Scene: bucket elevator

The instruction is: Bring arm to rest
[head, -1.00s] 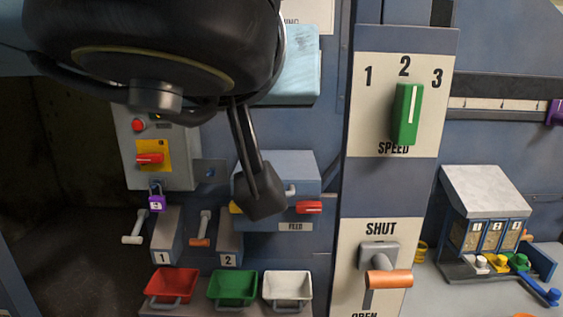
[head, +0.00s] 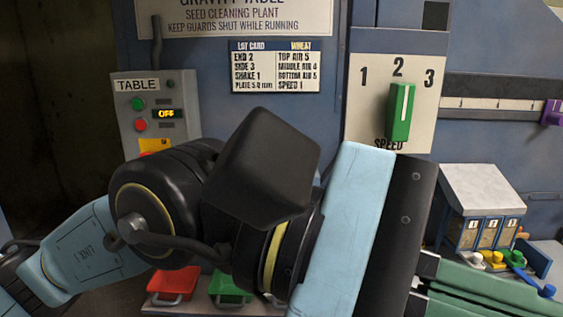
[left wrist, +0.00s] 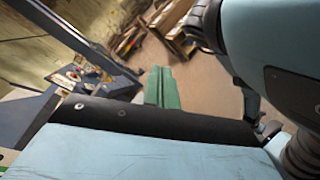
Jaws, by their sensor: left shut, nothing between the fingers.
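My left arm reaches across the lower middle of the head view from the left. Its left gripper (head: 500,297) has green fingers pointing right, low in the picture, and they run out of the frame. In the left wrist view the green fingers of the left gripper (left wrist: 160,80) lie together, shut and empty, over the brown floor. My right gripper is in neither view.
The speed panel (head: 362,115) with a green knob (head: 401,112) pointing at 2 is behind my arm. A grey control box (head: 125,113) reads OFF. Red (head: 172,284) and green (head: 228,289) bins are partly hidden below. A sample box (head: 484,190) stands right.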

